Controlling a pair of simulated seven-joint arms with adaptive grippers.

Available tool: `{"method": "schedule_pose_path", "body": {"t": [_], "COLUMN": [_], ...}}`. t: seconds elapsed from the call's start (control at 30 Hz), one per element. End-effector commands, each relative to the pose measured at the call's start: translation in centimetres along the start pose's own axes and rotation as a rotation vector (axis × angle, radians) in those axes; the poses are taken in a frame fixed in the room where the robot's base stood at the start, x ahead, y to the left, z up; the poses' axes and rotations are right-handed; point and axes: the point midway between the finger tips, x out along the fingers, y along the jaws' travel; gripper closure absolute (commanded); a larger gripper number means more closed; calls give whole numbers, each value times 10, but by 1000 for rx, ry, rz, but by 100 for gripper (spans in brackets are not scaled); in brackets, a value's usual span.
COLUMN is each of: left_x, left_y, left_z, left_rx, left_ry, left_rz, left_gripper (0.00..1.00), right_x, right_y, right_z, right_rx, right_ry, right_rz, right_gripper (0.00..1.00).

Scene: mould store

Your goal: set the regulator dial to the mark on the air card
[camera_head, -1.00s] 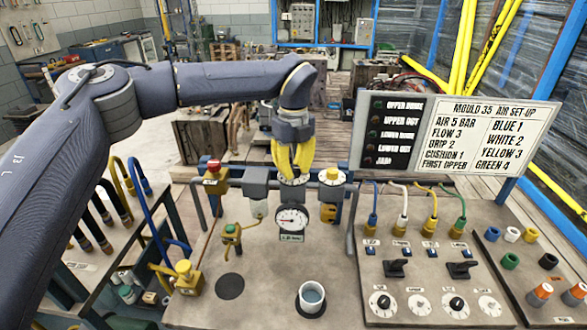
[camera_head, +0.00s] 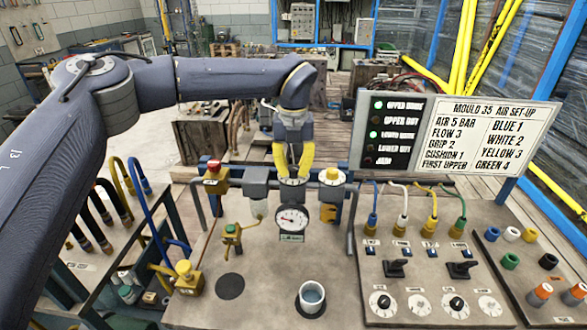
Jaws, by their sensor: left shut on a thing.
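My left gripper (camera_head: 293,176) reaches down from above, its yellow fingers shut on the regulator dial, which they mostly hide. The round pressure gauge (camera_head: 291,220) hangs just below it, with a white face and a red-and-black needle area; its numbers are too small to read. The air card (camera_head: 492,138) stands at the right, headed MOULD 35 AIR SET-UP, and reads AIR 5 BAR, FLOW 3, GRIP 2, CUSHION 1. My right gripper is not in view.
A lamp panel (camera_head: 391,133) stands left of the card, with two lamps lit green. A cup (camera_head: 311,297) stands in front. Hoses and switches fill the right.

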Motion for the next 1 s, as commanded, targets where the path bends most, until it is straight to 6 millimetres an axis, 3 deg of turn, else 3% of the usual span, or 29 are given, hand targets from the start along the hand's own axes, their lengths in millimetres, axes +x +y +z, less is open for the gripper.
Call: {"method": "schedule_pose_path", "body": {"t": [1.0], "left_x": [0], "left_y": [0], "left_z": [0], "left_rx": [965], "left_ry": [1], "left_rz": [1], "left_gripper": [100], "right_x": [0], "right_y": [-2], "right_z": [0], "right_rx": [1], "right_ry": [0], "right_rz": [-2], "right_gripper": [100]}}
